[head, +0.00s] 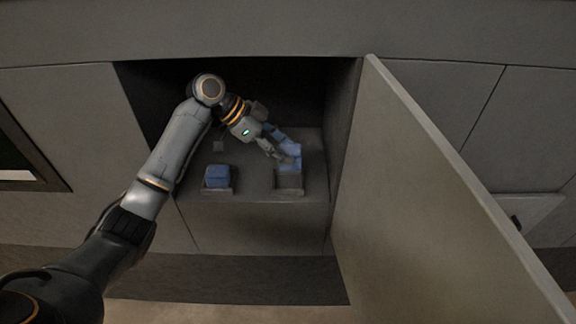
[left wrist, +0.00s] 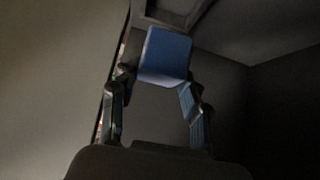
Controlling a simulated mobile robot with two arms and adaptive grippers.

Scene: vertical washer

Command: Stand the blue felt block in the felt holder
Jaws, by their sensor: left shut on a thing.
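In the left wrist view, the blue block (left wrist: 164,55) sits between the two fingertips of the gripper (left wrist: 158,80). The held block is at and above the back of a small open grey holder (head: 289,183); I cannot tell whether it touches it. A second, darker blue block (head: 216,175) sits in another grey holder (head: 216,190) to the left. I cannot tell by sight which holder is the felt one. My right gripper is not in view.
The cabinet's open door (head: 430,190) stands to the right of the compartment. The compartment's side walls lie close on either side, and its grey shelf (head: 252,195) is bare between the two holders. A small grey piece (head: 218,146) stands farther back on the left.

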